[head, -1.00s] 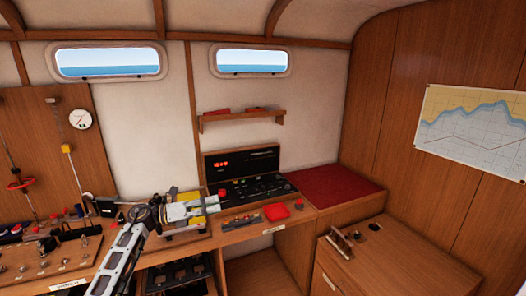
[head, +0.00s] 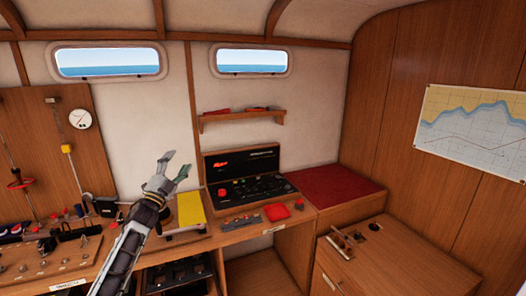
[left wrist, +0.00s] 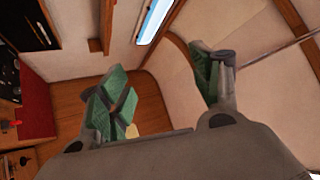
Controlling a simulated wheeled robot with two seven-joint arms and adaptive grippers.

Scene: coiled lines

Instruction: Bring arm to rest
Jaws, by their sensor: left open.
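My left gripper (head: 177,163) is raised above the bench in the head view, its fingers spread apart and pointing up and to the right. Nothing is between the fingers. In the left wrist view the two green-padded fingers of my left gripper (left wrist: 165,85) stand wide apart with wall and wood behind them. A yellow block or pad (head: 191,209) on the bench is just right of my left wrist. My right gripper is in neither view.
A black control panel (head: 250,188) stands on the bench (head: 232,236), with a red cushion (head: 342,190) to its right. A wall shelf (head: 243,116) is above. Tools and a pegboard (head: 50,140) are at the left. A cabinet (head: 395,258) is at the front right.

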